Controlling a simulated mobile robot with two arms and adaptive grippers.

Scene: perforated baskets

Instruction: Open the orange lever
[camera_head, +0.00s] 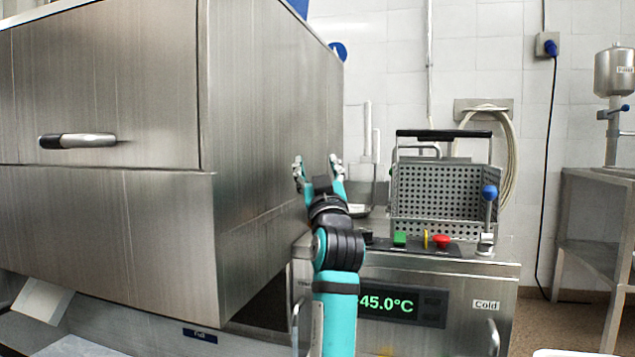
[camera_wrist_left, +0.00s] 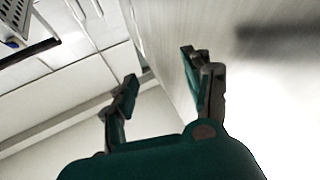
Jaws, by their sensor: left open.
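No clearly orange lever shows in either view. A small upright yellow piece (camera_head: 425,239) stands on the control strip between a green button (camera_head: 399,238) and a red button (camera_head: 441,241); I cannot tell whether it is the lever. My left gripper (camera_head: 317,168) points upward beside the large steel cabinet's right side, left of the control strip and above it. Its two fingers are apart with nothing between them, as the left wrist view (camera_wrist_left: 160,70) also shows. My right gripper is in neither view.
The steel cabinet (camera_head: 270,120) fills the left. A perforated basket (camera_head: 445,195) with a black handle stands on the machine with the temperature display (camera_head: 400,304). A blue-knobbed lever (camera_head: 489,193) is right of it. A steel table (camera_head: 600,262) is at far right.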

